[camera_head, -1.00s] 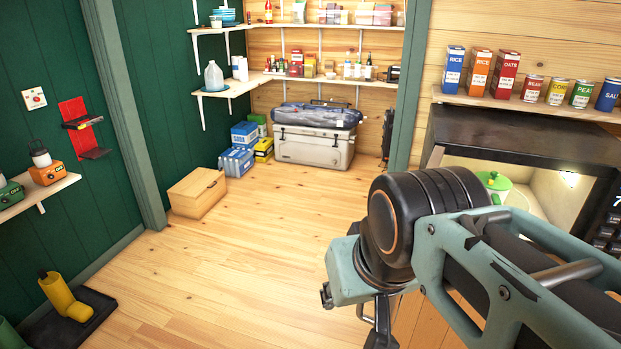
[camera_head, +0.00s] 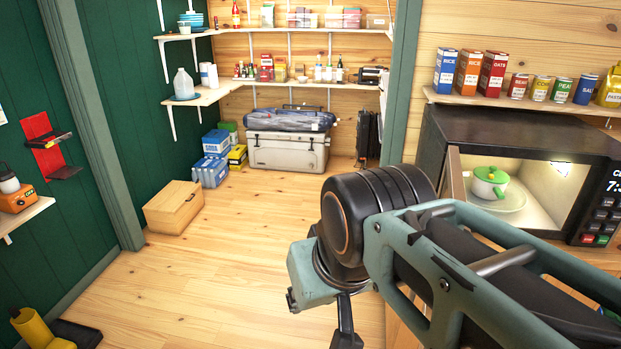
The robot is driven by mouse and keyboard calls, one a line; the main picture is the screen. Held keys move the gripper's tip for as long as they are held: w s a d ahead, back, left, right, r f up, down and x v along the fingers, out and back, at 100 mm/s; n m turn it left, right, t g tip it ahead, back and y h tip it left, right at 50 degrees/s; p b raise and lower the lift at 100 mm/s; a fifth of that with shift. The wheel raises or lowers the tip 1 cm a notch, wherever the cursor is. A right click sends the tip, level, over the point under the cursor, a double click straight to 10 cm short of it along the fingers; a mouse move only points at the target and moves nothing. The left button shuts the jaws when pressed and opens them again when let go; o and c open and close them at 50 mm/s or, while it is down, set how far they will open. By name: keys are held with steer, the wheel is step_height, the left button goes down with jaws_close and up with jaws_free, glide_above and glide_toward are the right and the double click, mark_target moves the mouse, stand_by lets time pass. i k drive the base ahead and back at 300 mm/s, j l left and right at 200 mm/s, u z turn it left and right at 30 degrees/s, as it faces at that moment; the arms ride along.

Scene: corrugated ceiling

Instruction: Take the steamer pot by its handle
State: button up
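The steamer pot (camera_head: 489,188), green and white with a small knob on its lid, stands on a round plate (camera_head: 520,198) inside the open, lit microwave (camera_head: 573,215) at the right. Its handle is too small to make out clearly. My arm crosses the lower right, in front of and below the microwave. My gripper (camera_head: 345,330) shows only in part at the bottom of the view, left of the pot and well apart from it. Its fingertips are cut off or hidden, so its opening does not show.
The microwave door (camera_head: 455,180) stands open at the cavity's left side. A shelf (camera_head: 530,105) with boxes and cans hangs above the microwave. A wooden box (camera_head: 173,207) and a cooler (camera_head: 288,150) stand farther back. The wooden floor (camera_head: 240,270) left of my arm is clear.

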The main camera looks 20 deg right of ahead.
mark_target(483, 189)
steer(key=z, duration=0.35)
steer(key=j+z, duration=0.15)
steer(key=z, duration=2.2)
steer(key=i+z, duration=0.2)
steer(key=i, duration=2.15)
steer(key=i+u, duration=0.25)
steer(key=u, duration=0.15)
steer(key=i+u, duration=0.4)
steer(key=k+l+u, duration=0.15)
steer(key=u, duration=0.3)
steer(key=k+l+u, duration=0.15)
steer(key=u, duration=0.3)
steer(key=k+l+u, duration=0.2)
steer(key=u, duration=0.25)
